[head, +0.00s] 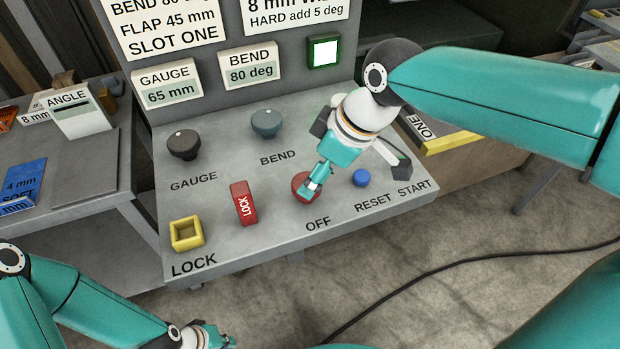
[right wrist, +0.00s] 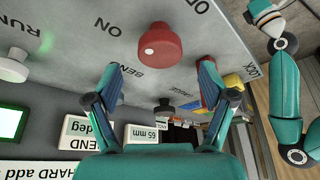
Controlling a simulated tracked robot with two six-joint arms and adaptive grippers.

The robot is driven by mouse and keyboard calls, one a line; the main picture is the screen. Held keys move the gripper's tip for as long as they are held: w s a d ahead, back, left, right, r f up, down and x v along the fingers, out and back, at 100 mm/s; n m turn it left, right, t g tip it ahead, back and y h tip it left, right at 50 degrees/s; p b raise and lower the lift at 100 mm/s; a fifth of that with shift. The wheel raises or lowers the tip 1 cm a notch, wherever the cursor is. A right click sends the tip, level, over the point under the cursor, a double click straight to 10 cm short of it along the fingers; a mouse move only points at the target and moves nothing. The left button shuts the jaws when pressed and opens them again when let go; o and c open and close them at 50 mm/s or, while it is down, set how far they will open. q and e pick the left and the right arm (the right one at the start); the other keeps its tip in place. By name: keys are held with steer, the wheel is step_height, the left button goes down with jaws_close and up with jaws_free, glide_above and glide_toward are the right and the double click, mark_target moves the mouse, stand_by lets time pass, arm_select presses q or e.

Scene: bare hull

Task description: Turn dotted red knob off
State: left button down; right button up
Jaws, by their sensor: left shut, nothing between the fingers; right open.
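The red knob (head: 298,183) sits on the grey sloped console above the OFF label, partly hidden by my right gripper (head: 312,190) in the head view. In the right wrist view the knob (right wrist: 163,44) shows whole, with a white dot at the lower left of its face, on the side of the ON label. The OFF label is at the upper right there. My right gripper (right wrist: 158,66) is open, its fingers spread to either side of the knob with gaps; touching is not seen. My left gripper (head: 220,340) is shut and empty, low in front of the console.
A dark GAUGE knob (head: 184,145), a grey BEND knob (head: 266,123), a red LOCK block (head: 243,203), a yellow square frame (head: 187,233) and a blue RESET button (head: 361,178) share the console. A green-edged lamp (head: 325,51) glows white behind.

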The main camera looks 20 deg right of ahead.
steer(key=x, duration=0.5)
steer(key=shift+r, duration=0.1)
steer(key=c, duration=1.1)
steer(key=shift+c, duration=0.2)
